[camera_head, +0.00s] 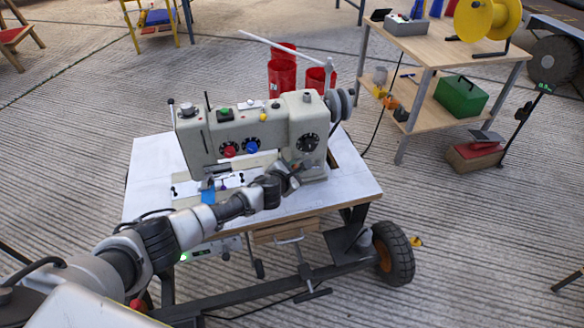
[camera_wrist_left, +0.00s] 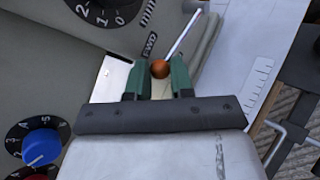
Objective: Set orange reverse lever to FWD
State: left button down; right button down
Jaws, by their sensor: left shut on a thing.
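A cream sewing machine (camera_head: 282,125) stands on a white-topped wheeled table. My left gripper (camera_head: 294,172) reaches the lower right part of its front, below the round black dial. In the left wrist view, the orange ball end of the reverse lever (camera_wrist_left: 160,69) sits between the green fingertips of my left gripper (camera_wrist_left: 158,80), which is shut on it. A black FWD label (camera_wrist_left: 150,45) is on the machine body just above the ball. My right gripper is not in view.
A blue knob (camera_wrist_left: 41,148) and a black numbered dial (camera_wrist_left: 100,10) are close by on the machine.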

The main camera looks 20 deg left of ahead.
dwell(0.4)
pick_arm(q)
jog(key=c, duration=1)
grip_release()
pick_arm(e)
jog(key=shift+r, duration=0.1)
pick_arm(q)
jog(key=shift+p+v, duration=2.45)
jog(key=shift+v, duration=2.95)
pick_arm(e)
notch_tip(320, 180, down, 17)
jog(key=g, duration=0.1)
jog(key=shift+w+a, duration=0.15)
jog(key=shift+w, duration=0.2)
pick_arm(q)
jog(key=shift+d, duration=0.1)
